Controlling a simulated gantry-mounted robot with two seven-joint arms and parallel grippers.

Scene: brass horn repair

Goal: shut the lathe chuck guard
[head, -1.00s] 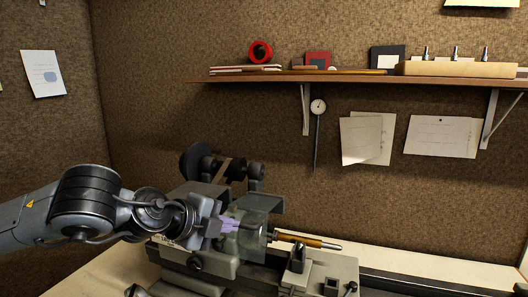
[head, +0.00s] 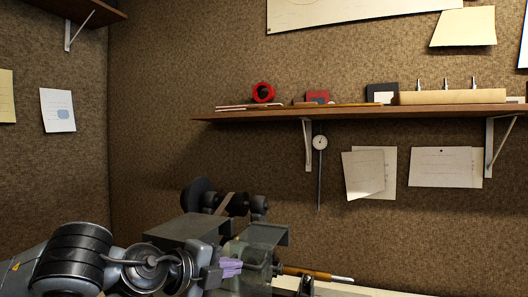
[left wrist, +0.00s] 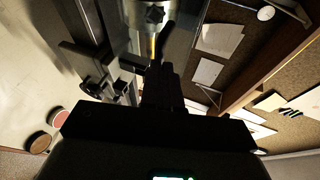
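The lathe's chuck guard (head: 262,258) is a clear, smoky cover over the chuck at the bottom middle of the head view. My left gripper (head: 232,267), with pale purple fingers, is at the guard's left side. Its fingers look close together; whether they touch the guard or pinch its edge I cannot tell. In the left wrist view the dark fingers (left wrist: 163,88) also look together, below the round metal chuck (left wrist: 145,14) and a brass-coloured rod (left wrist: 153,45). The lower lathe is cut off in the head view. My right gripper is not in view.
The grey headstock (head: 185,232) and belt pulleys (head: 198,194) stand behind my gripper. A brown-handled rod (head: 308,274) sticks out to the right of the chuck. A wall shelf (head: 350,112) and a hanging dial gauge (head: 319,145) are above. Two round tins (left wrist: 58,117) show in the wrist view.

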